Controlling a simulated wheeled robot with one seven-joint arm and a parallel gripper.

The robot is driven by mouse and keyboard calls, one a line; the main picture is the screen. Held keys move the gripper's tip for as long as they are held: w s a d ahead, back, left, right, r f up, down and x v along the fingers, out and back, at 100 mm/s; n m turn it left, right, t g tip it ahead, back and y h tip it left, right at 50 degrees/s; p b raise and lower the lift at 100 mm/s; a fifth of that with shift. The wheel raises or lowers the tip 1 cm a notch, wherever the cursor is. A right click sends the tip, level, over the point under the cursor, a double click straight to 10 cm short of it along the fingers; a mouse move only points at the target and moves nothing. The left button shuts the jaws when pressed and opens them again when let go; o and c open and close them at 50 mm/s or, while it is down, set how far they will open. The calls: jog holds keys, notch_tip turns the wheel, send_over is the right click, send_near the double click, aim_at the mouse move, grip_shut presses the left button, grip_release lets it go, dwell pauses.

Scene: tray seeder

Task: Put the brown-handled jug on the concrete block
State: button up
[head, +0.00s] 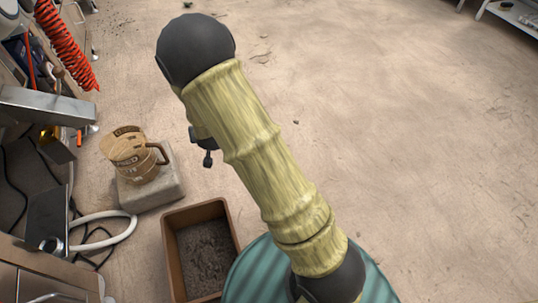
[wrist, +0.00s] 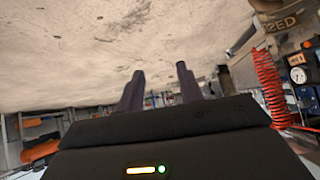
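The jug (head: 130,152) is tan with dark lettering and has a brown handle on its right side. In the head view it stands on top of the pale concrete block (head: 165,192) at the left, and looks upright. My gripper (wrist: 160,75) is open in the wrist view, its two dark fingers apart with nothing between them. In the head view my gripper is mostly hidden behind my arm, to the right of the jug and apart from it.
A brown bin of dark soil (head: 166,252) stands just in front of the block. A white hose (head: 105,216), a red coiled hose (head: 66,50) and metal machinery (head: 45,103) line the left side. The floor (head: 400,110) to the right is wide and clear.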

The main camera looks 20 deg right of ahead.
jog(key=s+d+r+g, duration=0.2)
jog(key=s+d+r, duration=0.1)
jog(key=s, duration=0.5)
jog(key=s+d+r+g, duration=0.2)
jog(key=s+d+r, duration=0.2)
jog(key=s, duration=0.4)
jog(key=s+d+r+n+g, duration=0.1)
jog(key=s+d+r, duration=0.3)
jog(key=s, duration=0.4)
jog(key=shift+d+r+g, duration=0.2)
jog(key=shift+d+g, duration=0.05)
jog(key=shift+g, duration=0.65)
jog(key=shift+c, duration=0.4)
